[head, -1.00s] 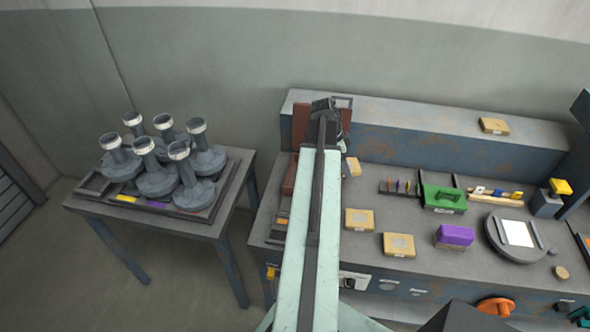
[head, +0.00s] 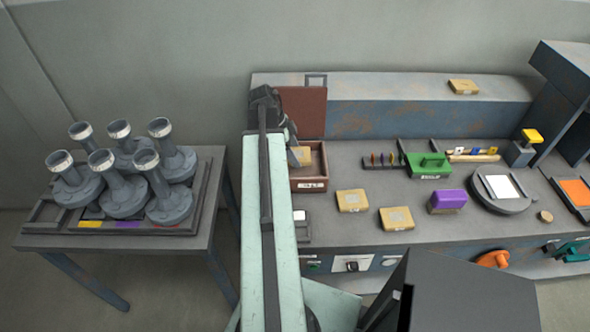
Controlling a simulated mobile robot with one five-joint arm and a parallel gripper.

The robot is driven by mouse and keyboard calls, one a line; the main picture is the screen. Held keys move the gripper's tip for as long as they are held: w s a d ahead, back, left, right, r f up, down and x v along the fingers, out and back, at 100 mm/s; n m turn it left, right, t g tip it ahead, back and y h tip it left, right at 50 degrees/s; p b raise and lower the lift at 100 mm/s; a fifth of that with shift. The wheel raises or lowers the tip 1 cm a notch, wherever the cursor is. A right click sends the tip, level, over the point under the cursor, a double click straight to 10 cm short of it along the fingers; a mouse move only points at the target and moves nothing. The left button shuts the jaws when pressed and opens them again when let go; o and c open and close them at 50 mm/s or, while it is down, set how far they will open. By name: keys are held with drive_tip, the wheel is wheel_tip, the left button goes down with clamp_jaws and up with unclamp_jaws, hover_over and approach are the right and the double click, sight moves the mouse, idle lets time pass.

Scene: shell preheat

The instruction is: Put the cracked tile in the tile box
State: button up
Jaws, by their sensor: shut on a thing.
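The tile box (head: 310,185) is a small reddish-brown box with a white label on its front, at the left end of the bench. Its lid (head: 303,112) stands up at the back, so the box is open. My gripper (head: 295,156) points down at the box's left part and is shut on a tan tile (head: 305,157). The tile shows within the box's outline; I cannot tell whether it touches the floor of the box. No crack can be made out at this size. My arm hides the box's left side.
Similar tan blocks lie on the bench (head: 352,201), (head: 396,218) and on the back ledge (head: 463,87). A green block (head: 429,166), a purple block (head: 447,202) and a round plate (head: 482,196) stand to the right. A side table (head: 130,243) holds several grey funnel-topped pieces.

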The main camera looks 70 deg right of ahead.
wheel_tip(320, 180, down, 5)
drive_tip(key=b, duration=0.3)
drive_tip(key=shift+s+r+b, duration=0.1)
drive_tip(key=shift+r+b, duration=0.1)
drive_tip(key=shift+b, duration=0.15)
drive_tip(key=shift+r, duration=0.2)
drive_tip(key=shift+f, duration=0.15)
drive_tip(key=o, duration=1.9)
drive_tip(key=shift+c, duration=0.2)
